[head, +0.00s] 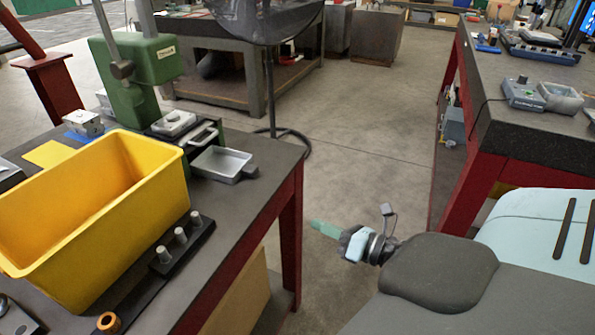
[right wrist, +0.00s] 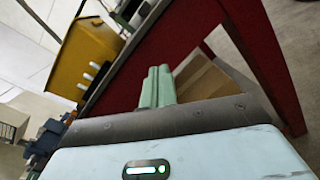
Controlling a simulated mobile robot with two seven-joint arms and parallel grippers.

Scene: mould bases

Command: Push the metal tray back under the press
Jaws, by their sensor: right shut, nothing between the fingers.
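The shallow grey metal tray (head: 222,164) sits on the dark workbench near its right edge, with a dark tab on its right side. It lies in front and to the right of the green press (head: 150,70), clear of the press head. My right gripper (head: 322,229) is shut and empty, with its green fingers together. It is in the open space right of the bench, lower in the picture than the tray and apart from it. In the right wrist view the closed fingers (right wrist: 157,86) point toward the bench's red side. My left gripper is not in view.
A large yellow bin (head: 95,215) fills the near bench top. A dark block with several pegs (head: 180,240) stands beside it. A small metal block (head: 83,123) lies behind the bin. Another bench (head: 535,140) stands at right, with open floor between.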

